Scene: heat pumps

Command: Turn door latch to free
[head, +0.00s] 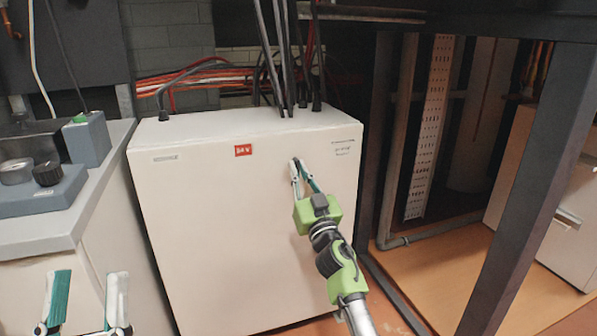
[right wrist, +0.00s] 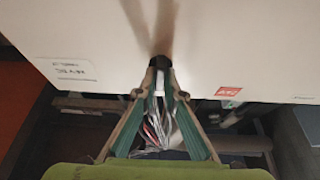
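The white cabinet door (head: 220,220) fills the middle of the head view. My right gripper (head: 297,163) reaches its upper right part, with the fingertips close together at the door face. In the right wrist view its fingers converge on a small dark latch (right wrist: 160,62) and appear closed on it. The latch is mostly hidden by the fingertips in the head view, and its turn angle cannot be told. My left gripper (head: 87,285) is open and empty at the lower left, in front of the grey-topped unit.
A grey-topped unit (head: 60,220) with a blue-grey device (head: 45,190) stands close on the left. Dark pipes (head: 275,60) rise from the cabinet top. A dark metal post (head: 530,190) stands on the right. Some floor is clear right of the cabinet.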

